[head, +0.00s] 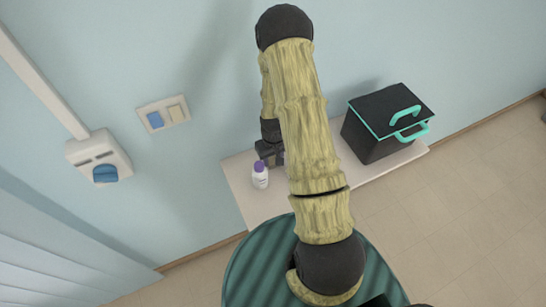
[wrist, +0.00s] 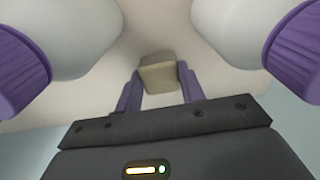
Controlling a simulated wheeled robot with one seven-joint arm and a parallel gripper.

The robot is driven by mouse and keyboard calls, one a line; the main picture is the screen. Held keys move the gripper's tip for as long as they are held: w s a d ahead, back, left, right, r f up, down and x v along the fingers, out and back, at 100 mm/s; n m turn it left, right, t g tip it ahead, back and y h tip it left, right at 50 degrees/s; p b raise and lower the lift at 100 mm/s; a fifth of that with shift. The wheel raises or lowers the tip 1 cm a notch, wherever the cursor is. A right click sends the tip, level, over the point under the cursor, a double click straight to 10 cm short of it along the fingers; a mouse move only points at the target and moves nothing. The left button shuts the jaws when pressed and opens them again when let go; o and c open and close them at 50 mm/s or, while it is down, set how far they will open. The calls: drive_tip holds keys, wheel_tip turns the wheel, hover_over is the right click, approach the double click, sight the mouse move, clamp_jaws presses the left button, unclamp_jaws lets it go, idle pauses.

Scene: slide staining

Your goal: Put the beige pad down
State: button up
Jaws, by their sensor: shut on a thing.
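The beige pad (wrist: 158,75) is a small block between the two purple fingers of my gripper (wrist: 160,72) in the wrist view. My gripper is shut on it. The pale bench top (wrist: 160,30) lies beyond the pad; I cannot tell whether the pad touches it. In the head view my gripper (head: 270,153) is low over the bench near the wall, partly behind my own arm, and the pad is hidden there.
A black box with teal handles (head: 375,132) stands at the bench's right.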

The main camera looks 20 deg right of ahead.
sight(273, 160)
drive_tip(key=o, duration=1)
drive_tip(key=shift+f, duration=0.1)
drive_tip(key=shift+o, duration=0.2)
wheel_tip(273, 160, up, 12)
drive_tip(key=b, duration=0.3)
drive_tip(key=shift+s+b, duration=0.2)
drive_tip(key=shift+b, duration=0.15)
drive_tip(key=s+a+r+t, duration=0.2)
drive_tip(key=s+a+r, duration=0.5)
drive_tip(key=s+r, duration=0.4)
drive_tip(key=shift+s, duration=0.4)
